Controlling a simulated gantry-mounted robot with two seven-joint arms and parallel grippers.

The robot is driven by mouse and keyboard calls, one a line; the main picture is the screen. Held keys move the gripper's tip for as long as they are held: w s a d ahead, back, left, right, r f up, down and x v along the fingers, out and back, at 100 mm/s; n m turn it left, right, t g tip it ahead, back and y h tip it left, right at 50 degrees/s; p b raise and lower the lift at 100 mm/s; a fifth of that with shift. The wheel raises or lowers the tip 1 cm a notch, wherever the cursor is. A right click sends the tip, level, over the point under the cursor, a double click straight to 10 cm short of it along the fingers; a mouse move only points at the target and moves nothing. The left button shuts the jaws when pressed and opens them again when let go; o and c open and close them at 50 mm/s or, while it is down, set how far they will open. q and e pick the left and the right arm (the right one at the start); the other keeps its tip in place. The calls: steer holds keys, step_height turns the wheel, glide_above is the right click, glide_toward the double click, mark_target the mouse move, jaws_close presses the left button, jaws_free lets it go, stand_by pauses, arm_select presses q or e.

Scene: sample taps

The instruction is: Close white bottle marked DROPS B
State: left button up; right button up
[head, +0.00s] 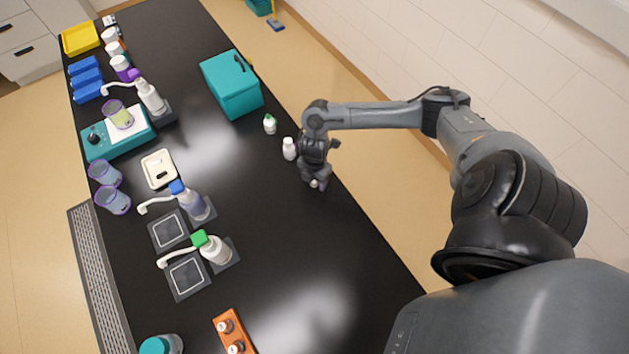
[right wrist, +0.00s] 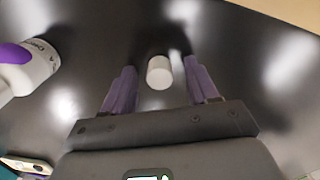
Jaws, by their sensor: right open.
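Two small white bottles stand near the table's right edge in the head view. One white bottle (head: 289,149) is just left of my right gripper; the other, green-topped bottle (head: 270,125) is farther back. I cannot read their labels in the head view. In the right wrist view a white bottle with purple on it (right wrist: 35,66) lies at the left edge of the picture, its lettering only partly legible. A small white cap (right wrist: 159,72) sits on the black table between the fingers of my right gripper (right wrist: 160,84). My right gripper (head: 317,184) is open, low over the table.
A teal box (head: 232,85) stands behind the bottles. Pump bottles (head: 212,248) with dark square pads, purple-rimmed beakers (head: 113,200) and a pale tray (head: 159,169) occupy the left side. An orange rack (head: 234,331) is at the front. The table's middle is clear.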

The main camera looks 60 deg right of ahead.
steer(key=shift+c, duration=0.8)
jaws_close()
steer(key=shift+r, duration=0.15)
steer(key=shift+r, duration=0.45)
steer(key=r, duration=0.3)
steer(key=shift+s+d+r, duration=0.2)
steer(key=shift+s+d, duration=0.15)
steer(key=shift+s, duration=0.05)
steer(key=s+d+r+p, duration=0.1)
steer(key=s+d+r, duration=0.4)
steer(key=s, duration=0.4)
steer(key=shift+s+r+p, duration=0.15)
steer(key=shift+r+p, duration=0.15)
steer(key=shift+r, duration=0.4)
